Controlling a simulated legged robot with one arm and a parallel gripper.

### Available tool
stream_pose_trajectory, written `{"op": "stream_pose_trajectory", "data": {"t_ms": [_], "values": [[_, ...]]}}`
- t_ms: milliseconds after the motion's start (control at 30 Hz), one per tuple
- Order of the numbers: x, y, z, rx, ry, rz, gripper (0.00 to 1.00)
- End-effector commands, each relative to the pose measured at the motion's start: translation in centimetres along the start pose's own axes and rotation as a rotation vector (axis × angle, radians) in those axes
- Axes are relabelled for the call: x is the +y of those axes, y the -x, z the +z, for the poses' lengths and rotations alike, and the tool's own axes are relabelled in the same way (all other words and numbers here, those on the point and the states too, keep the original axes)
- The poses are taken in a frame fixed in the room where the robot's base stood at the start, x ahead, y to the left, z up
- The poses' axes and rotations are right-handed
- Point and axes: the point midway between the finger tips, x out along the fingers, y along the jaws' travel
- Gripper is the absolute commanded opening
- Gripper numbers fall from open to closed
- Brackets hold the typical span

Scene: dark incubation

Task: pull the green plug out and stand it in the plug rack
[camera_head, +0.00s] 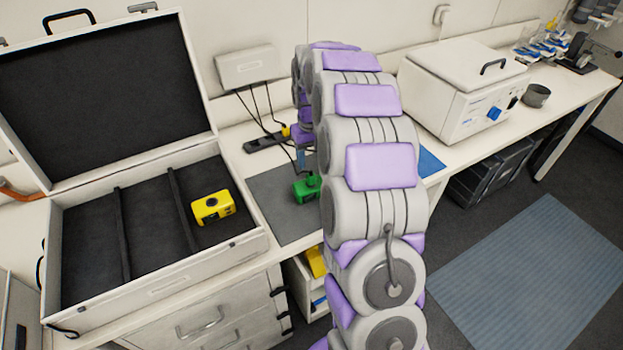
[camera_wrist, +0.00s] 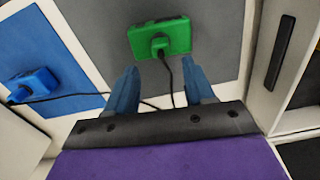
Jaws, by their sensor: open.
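The green device (camera_head: 305,190) lies on the grey mat (camera_head: 268,210), partly beside my arm in the head view. In the wrist view, the green plug (camera_wrist: 159,43) sits in the green device (camera_wrist: 178,38), with a black cable running from it down between my fingers. My gripper (camera_wrist: 160,67) is open and empty, its two blue-grey fingers apart, just short of the plug in that picture. In the head view a finger shows above the green device. I cannot make out a plug rack for certain.
An open black-lined case (camera_head: 150,285) holds a yellow device (camera_head: 213,207). A black strip (camera_head: 265,142) with cables lies near the wall. A blue device (camera_wrist: 35,84) sits on a blue mat (camera_wrist: 75,98). A white lidded machine (camera_head: 460,95) stands to the right.

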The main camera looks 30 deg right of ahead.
Motion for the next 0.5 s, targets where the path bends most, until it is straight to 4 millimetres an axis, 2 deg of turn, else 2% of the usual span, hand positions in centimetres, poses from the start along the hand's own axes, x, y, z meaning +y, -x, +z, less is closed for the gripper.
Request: {"op": "stream_pose_trajectory", "data": {"t_ms": [500], "values": [[0.0, -6.2, 0.1, -0.002, 0.000, 0.000, 0.53]]}}
